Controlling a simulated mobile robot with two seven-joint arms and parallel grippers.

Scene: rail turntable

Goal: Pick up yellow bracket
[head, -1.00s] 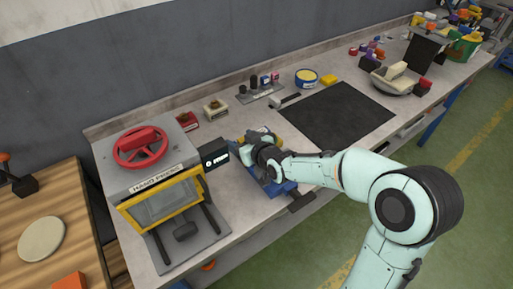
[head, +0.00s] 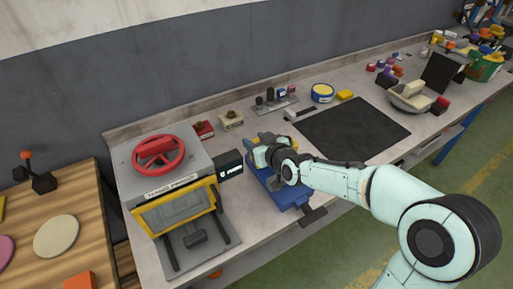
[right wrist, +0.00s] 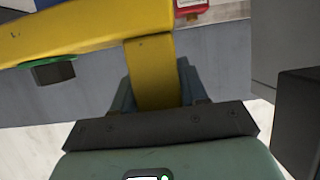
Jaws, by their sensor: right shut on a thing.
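The yellow bracket (right wrist: 95,32) fills the upper left of the right wrist view as a broad bar with a leg running down between my fingers. My right gripper (right wrist: 153,88) is shut on that leg. A dark bolt-like piece with a green rim (right wrist: 52,70) shows just under the bar. In the head view my right gripper (head: 262,155) is at the blue vise (head: 290,195), and the arm hides most of the bracket there. I cannot tell whether the bracket touches the vise. My left gripper is not in view.
The hand press (head: 170,190) with a red wheel stands close left of the gripper, with a black sign box (head: 230,165) between. A black mat (head: 352,130) lies to the right. Small parts and a fixture (head: 277,104) stand behind.

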